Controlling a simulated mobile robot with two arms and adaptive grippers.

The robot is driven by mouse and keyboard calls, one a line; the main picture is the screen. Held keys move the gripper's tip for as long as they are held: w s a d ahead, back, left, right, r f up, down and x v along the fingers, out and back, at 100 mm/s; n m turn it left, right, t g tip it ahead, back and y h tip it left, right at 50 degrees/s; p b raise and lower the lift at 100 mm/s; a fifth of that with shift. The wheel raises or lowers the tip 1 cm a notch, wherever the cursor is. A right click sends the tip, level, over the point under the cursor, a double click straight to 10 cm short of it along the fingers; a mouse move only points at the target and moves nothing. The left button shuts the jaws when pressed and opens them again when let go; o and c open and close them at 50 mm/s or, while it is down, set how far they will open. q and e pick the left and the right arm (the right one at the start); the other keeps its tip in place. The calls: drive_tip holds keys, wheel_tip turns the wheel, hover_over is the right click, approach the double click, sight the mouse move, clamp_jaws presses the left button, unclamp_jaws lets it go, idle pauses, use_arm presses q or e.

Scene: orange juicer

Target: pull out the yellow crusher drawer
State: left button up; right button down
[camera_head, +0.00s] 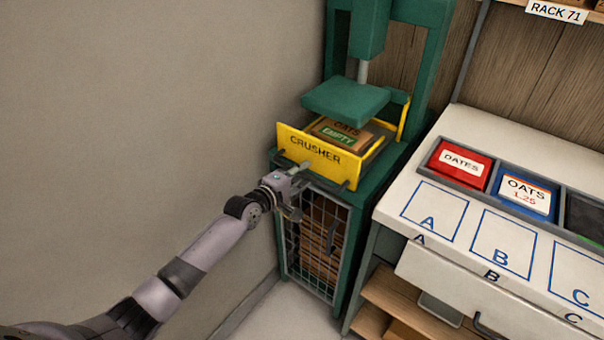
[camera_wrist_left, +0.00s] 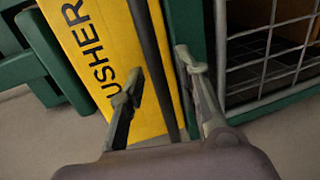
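The yellow crusher drawer (camera_head: 313,163) sits on the green press, its front panel reading CRUSHER. A brown box (camera_head: 341,130) labelled OATS and EMPTY lies in it, partly under the green press plate (camera_head: 346,99). In the left wrist view the drawer's yellow front (camera_wrist_left: 103,50) shows a dark bar handle (camera_wrist_left: 152,50) along it. My left gripper (camera_head: 298,178) is at the drawer's front. In the left wrist view its fingers (camera_wrist_left: 160,72) are apart, one on each side of the bar; I cannot tell if they touch it. My right gripper is out of view.
Below the drawer is a mesh cage door (camera_head: 317,240) on the press stand. To the right, a white counter (camera_head: 390,205) holds a red DATES bin (camera_head: 459,163) and a blue OATS bin (camera_head: 523,194). A plain wall stands at left. Some clear floor shows in front.

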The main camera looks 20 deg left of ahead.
use_arm(q)
clamp_jaws()
idle(0.7)
